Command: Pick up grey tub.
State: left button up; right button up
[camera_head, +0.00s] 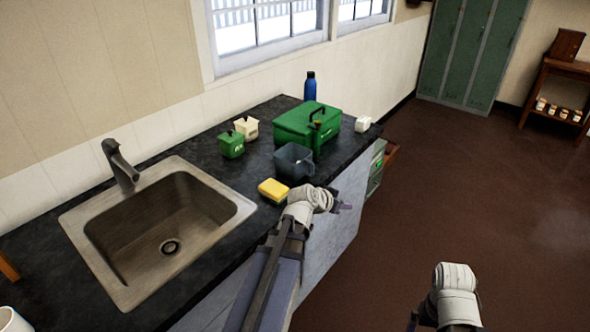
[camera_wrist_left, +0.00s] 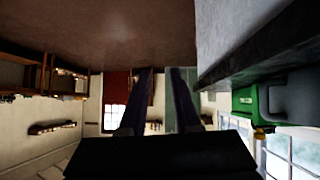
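The grey tub (camera_head: 293,160) is a dark blue-grey open container standing on the dark counter, in front of the green toolbox. In the left wrist view, which is turned over, the tub (camera_wrist_left: 292,96) shows at the right edge. My left gripper (camera_head: 346,206) is beyond the counter's front edge, to the right of and nearer than the tub, and not touching it. In the left wrist view its two fingers (camera_wrist_left: 164,98) stand apart with nothing between them. My right arm shows at the bottom right, over the floor; its fingers are not visible.
A yellow sponge (camera_head: 273,190) lies left of my left wrist. The green toolbox (camera_head: 307,123), a green canister (camera_head: 231,145), a cream canister (camera_head: 247,128), a blue bottle (camera_head: 310,87) and a white block (camera_head: 362,124) stand on the counter. The sink (camera_head: 160,225) is left. Floor at right is clear.

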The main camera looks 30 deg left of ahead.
aim_at(312, 170)
pick_arm(q)
jog(key=a+r+t+y, duration=0.1)
jog(key=a, duration=0.4)
jog(key=a+r+n+t+y, duration=0.1)
jog(key=a, duration=0.3)
jog(key=a+r+n+t+y, duration=0.1)
jog(key=a+r, duration=0.1)
jog(key=a, duration=0.3)
jog(key=shift+a+y+b, duration=0.3)
jog(key=shift+b, duration=0.05)
jog(key=shift+b+x, duration=0.5)
jog(key=shift+x, duration=0.85)
jog(key=shift+w, duration=0.35)
jog(key=x, duration=0.3)
jog(key=b+x, duration=0.1)
jog(key=shift+w+d+r, duration=0.1)
jog(key=shift+w+r, duration=0.1)
jog(key=shift+w, duration=0.2)
grip_shut()
